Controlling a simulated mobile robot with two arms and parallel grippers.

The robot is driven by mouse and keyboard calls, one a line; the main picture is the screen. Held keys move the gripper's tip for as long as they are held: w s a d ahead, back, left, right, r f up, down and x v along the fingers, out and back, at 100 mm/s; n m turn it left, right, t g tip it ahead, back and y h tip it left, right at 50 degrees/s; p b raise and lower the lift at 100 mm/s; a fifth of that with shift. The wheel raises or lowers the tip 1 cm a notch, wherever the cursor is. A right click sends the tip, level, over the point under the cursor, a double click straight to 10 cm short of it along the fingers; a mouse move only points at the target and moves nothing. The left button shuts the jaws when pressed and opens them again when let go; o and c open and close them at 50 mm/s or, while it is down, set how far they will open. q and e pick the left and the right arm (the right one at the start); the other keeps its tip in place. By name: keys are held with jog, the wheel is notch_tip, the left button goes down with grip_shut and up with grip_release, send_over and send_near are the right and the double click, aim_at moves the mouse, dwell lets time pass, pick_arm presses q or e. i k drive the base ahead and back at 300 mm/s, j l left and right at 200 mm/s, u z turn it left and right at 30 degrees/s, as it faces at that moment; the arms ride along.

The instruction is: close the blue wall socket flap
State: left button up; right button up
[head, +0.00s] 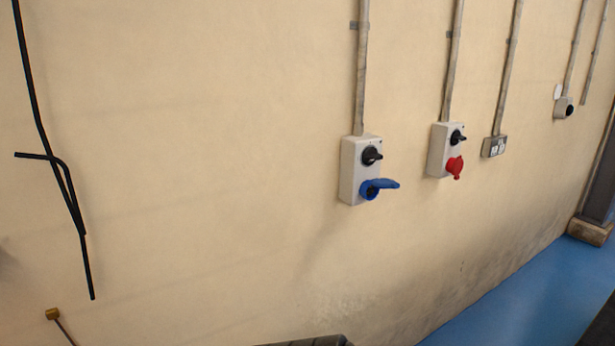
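The blue wall socket (369,192) sits on the lower part of a grey-white switch box (351,172) mounted on the wall, right of the middle of the head view. Its blue flap (386,184) is open and sticks out to the right, away from the socket. A black rotary switch (372,156) is on the same box above it. Neither of my grippers can be seen in the head view.
A second box with a red socket (455,167) is to the right, then a small double outlet (494,146). Conduits run up the wall. Black cables (62,180) hang at left. Blue floor (530,295) shows at lower right. A dark ridged object (318,341) pokes in at the bottom edge.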

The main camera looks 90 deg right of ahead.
aim_at(382, 183)
jog(key=z, duration=3.2)
jog(key=k+l+u, duration=0.35)
jog(key=k+u, duration=0.15)
jog(key=u, duration=0.2)
